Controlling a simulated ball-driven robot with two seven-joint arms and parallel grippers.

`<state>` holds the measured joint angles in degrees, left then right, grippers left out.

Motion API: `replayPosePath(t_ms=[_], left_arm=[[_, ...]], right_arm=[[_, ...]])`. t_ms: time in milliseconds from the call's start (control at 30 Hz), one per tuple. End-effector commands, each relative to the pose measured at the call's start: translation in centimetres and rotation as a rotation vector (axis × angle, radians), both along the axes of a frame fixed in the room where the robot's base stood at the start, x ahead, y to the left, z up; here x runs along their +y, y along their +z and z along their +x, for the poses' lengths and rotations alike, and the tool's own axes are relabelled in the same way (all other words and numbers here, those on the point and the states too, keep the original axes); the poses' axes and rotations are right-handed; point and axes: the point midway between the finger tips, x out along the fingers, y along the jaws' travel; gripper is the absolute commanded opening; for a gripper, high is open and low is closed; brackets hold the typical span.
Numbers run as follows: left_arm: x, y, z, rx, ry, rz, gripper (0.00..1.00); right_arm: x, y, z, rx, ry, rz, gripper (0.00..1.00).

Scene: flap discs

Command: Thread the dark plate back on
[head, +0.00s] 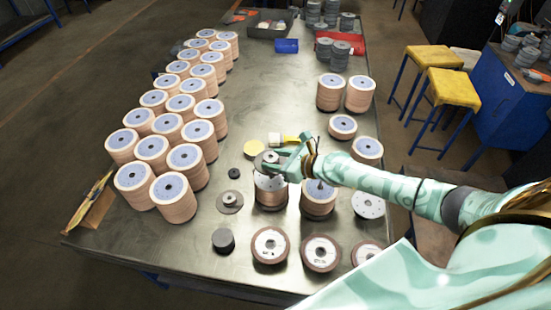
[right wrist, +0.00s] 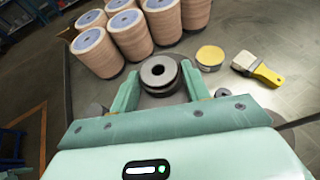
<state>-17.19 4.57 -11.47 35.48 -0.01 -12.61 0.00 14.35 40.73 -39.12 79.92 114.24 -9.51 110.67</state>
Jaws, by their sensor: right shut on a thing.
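My right gripper (head: 278,160) reaches in from the right and is shut on a dark round plate (head: 270,157) with a hole in its middle. In the right wrist view the plate (right wrist: 159,72) sits between the two fingers. I cannot tell whether the plate touches the stack or a post, as the gripper hides the gap. Another dark flanged plate (head: 230,200) lies flat on the table to the left. My left gripper is not in view.
Rows of disc stacks (head: 185,158) fill the table's left side. A second stack (head: 318,200) stands close to the right of the middle one. A yellow round tin (head: 254,148) and a yellow-handled brush (head: 288,139) lie behind. Several brown discs and a black cylinder (head: 223,240) are in front.

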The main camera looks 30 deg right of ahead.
Motion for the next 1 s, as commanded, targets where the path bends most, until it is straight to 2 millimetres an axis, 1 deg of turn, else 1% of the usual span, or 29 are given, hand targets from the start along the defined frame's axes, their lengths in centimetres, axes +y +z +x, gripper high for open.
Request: replayPosePath(t_ms=[567,1000], left_arm=[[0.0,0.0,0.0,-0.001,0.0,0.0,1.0],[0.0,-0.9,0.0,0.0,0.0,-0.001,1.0]], right_arm=[[-0.1,0.1,-0.1,-0.002,-0.001,0.001,0.1],[-0.1,-1.0,-0.1,-0.002,-0.001,0.001,0.1]])
